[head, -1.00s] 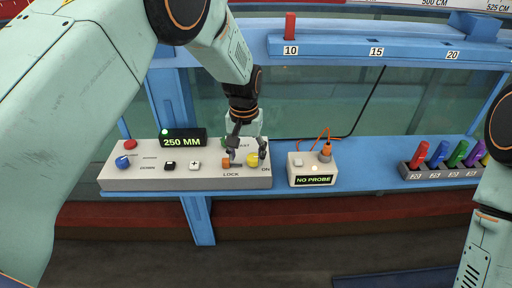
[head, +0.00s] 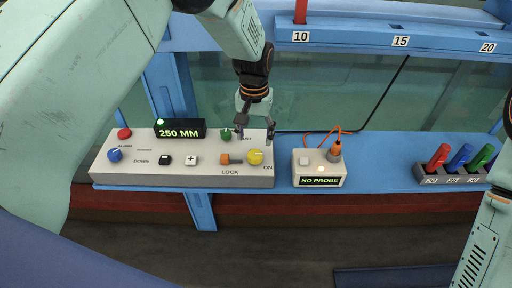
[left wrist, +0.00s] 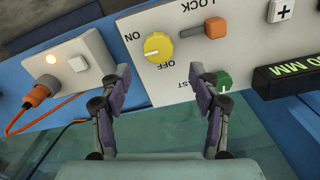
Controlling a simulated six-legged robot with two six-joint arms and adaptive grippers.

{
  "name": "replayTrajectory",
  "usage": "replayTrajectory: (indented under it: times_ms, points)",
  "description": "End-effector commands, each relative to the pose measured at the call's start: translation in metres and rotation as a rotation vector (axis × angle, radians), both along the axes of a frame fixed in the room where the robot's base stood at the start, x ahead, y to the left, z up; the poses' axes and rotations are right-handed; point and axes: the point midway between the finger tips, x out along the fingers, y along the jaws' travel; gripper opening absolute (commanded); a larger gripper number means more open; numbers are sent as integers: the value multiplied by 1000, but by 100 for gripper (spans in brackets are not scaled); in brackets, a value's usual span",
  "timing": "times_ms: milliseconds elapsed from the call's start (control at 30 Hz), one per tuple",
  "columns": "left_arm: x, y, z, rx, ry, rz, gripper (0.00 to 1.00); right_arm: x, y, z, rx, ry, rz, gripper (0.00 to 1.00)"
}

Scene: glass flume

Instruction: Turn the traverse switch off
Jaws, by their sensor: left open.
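A yellow round knob (head: 255,157) sits at the right end of the grey control panel (head: 120,173), near the label ON. In the left wrist view the yellow knob (left wrist: 158,46) has ON and OFF printed beside it, and its pale mark points left, nearer ON. The orange lock lever (head: 229,159) is left of it in the head view. My left gripper (head: 255,132) is open and empty, above and behind the yellow knob and apart from it. Its spread fingers (left wrist: 160,76) also show in the left wrist view. My right gripper is out of view.
A green knob (head: 225,134) is just behind the lever. A 250 MM display (head: 180,129) stands at the panel's back. A probe box (head: 319,181) with an orange plug (head: 335,152) is right of the panel. Coloured probes (head: 461,157) stand farther right; the bench between is clear.

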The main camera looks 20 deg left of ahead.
Motion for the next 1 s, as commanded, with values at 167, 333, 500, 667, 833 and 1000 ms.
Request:
replayTrajectory:
  times_ms: [167, 333, 500, 667, 833, 1000]
  points:
    - [-4, -1, -30, 0, 6, -1, 63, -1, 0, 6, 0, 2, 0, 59]
    - [-3, -1, -52, 0, 4, -1, 63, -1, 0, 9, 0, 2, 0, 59]
    - [-2, -1, -63, 0, 1, -1, 63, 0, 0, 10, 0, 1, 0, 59]
    - [0, -2, -65, 0, 0, -1, 63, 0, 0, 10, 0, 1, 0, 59]
    - [1, -2, -65, 0, 1, -1, 58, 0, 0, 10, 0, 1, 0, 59]
    - [1, -1, -65, 0, 1, -1, 44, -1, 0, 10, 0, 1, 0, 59]
